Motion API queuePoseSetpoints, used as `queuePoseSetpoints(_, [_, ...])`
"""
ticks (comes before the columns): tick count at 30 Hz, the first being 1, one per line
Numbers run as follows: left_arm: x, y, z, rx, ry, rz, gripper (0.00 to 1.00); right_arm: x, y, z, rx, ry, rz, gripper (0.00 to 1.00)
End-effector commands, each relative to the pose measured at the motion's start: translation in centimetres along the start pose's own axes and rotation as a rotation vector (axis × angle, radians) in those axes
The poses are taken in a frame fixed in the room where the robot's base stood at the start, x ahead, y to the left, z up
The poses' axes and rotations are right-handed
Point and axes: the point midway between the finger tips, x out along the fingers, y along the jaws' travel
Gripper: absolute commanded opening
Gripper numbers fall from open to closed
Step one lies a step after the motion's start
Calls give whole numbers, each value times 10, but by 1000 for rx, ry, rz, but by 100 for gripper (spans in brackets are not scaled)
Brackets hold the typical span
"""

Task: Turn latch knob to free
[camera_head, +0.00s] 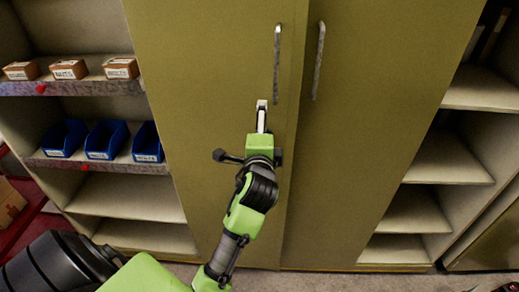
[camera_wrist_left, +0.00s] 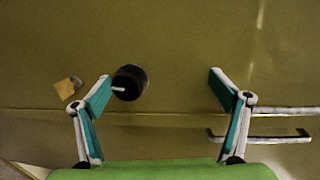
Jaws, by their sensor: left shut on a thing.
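The tall olive cabinet (camera_head: 365,180) has two closed doors. My left gripper (camera_head: 261,117) is up against the left door, below its handle. I take the gripper as shut on the knob, though the grip is not clear here. My arm hides the knob in the head view. My right gripper is out of view.
Two vertical handles (camera_head: 277,64) (camera_head: 318,60) flank the door seam above the gripper. A small yellow padlock-like thing (camera_wrist_left: 68,88) shows left of the knob in the wrist view.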

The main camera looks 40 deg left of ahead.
Motion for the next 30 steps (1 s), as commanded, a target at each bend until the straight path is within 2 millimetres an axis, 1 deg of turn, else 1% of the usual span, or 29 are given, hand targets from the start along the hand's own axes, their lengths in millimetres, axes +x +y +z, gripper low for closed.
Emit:
queuePoseSetpoints(1, [-7,-22,-1,-11,8,-47,72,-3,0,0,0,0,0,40])
queuePoseSetpoints(6, [-18,-20,-2,-12,9,-46,70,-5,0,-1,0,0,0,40])
queuePoseSetpoints(20, [-51,-15,-2,-13,12,-45,70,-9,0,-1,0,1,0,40])
queuePoseSetpoints(21, [-54,-15,-2,-13,11,-45,66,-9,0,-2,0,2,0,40])
queuePoseSetpoints(23, [-58,-14,-2,-12,10,-43,44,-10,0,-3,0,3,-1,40])
queuePoseSetpoints(30, [-74,-6,-1,-11,8,-33,44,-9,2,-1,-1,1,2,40])
